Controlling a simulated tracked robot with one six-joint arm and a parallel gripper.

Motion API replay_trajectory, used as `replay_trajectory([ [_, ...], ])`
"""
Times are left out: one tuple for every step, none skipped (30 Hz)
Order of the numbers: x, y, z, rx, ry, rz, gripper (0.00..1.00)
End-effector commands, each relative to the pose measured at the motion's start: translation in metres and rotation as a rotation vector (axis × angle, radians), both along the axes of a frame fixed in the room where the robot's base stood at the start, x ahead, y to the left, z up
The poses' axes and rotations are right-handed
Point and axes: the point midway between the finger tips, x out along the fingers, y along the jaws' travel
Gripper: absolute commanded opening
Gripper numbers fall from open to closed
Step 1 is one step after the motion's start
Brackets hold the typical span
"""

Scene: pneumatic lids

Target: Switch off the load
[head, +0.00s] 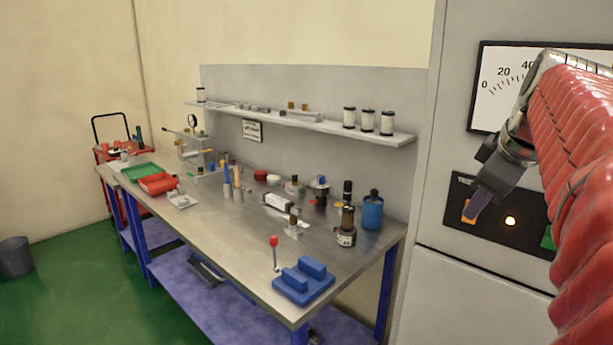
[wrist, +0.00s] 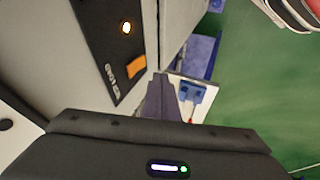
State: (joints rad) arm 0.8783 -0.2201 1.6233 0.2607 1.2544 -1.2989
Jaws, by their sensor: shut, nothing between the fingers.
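A black control panel (head: 459,188) is set in the grey cabinet at the right of the head view. It carries an orange button (head: 465,206) at its left end, a lit amber lamp (head: 510,221) in the middle and a green button (head: 547,238) at its right. My gripper (head: 471,212) is shut and empty, its tips in front of the orange button and partly hiding it. In the wrist view, the orange button (wrist: 137,67) and lit lamp (wrist: 127,28) are left of my fingertips (wrist: 160,78). I cannot tell whether the tips touch the button.
A dial gauge (head: 500,75) sits above the panel, partly hidden by my red-sleeved arm. A metal workbench (head: 235,240) with a blue block fixture (head: 305,283), a red-knobbed lever (head: 274,242) and several small parts stands left of the cabinet.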

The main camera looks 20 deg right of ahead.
Motion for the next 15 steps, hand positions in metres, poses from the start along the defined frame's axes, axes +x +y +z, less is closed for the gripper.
replay_trajectory([
  [0.004, -0.001, -0.007, 0.002, 0.001, 0.001, 0.00],
  [0.006, -0.002, -0.011, 0.002, 0.001, 0.002, 0.00],
  [0.009, -0.003, -0.017, 0.001, 0.001, 0.002, 0.00],
  [0.011, -0.004, -0.021, 0.002, 0.002, 0.001, 0.00],
  [0.013, -0.008, -0.022, 0.001, 0.001, -0.001, 0.00],
  [0.015, -0.013, -0.023, 0.001, 0.001, -0.002, 0.00],
  [0.017, -0.016, -0.024, 0.001, 0.001, -0.002, 0.00],
  [0.018, -0.020, -0.025, 0.001, -0.001, -0.003, 0.00],
  [0.020, -0.024, -0.026, 0.001, -0.001, -0.003, 0.00],
  [0.022, -0.026, -0.028, 0.001, 0.000, -0.003, 0.00],
  [0.023, -0.029, -0.028, 0.001, 0.000, -0.003, 0.00],
  [0.024, -0.031, -0.029, 0.001, 0.000, -0.002, 0.00],
  [0.025, -0.033, -0.030, 0.001, 0.000, -0.002, 0.00],
  [0.026, -0.035, -0.031, 0.001, 0.000, -0.002, 0.00],
  [0.026, -0.036, -0.031, 0.001, 0.000, -0.002, 0.00],
])
